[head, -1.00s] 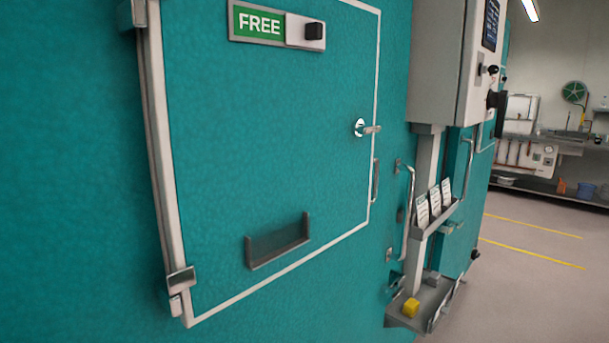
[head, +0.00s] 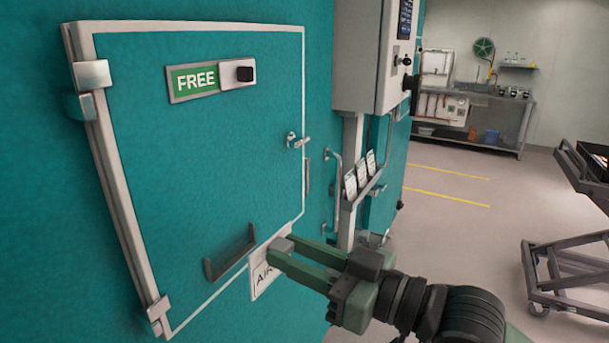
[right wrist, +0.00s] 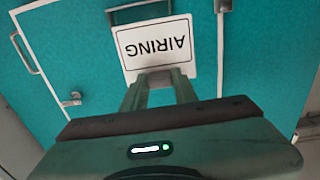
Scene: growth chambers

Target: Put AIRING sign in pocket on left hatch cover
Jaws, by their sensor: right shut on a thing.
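The AIRING sign (head: 264,279) is a white card with black letters, partly hidden by my fingers in the head view. It shows upside down in the right wrist view (right wrist: 156,44). My right gripper (head: 281,252) is shut on the sign's edge. It holds the sign just right of and below the pocket (head: 231,252), a dark shallow holder low on the hatch cover (head: 200,150). The pocket looks empty, and the sign appears outside it. The hatch cover is teal with a pale frame and looks closed. My left gripper is not in view.
A green FREE plate (head: 194,81) with a black knob and a latch handle (head: 298,142) are on the cover. A grey control box (head: 362,60) and a rack of cards (head: 361,180) stand to the right. A cart (head: 565,270) stands on the open floor at far right.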

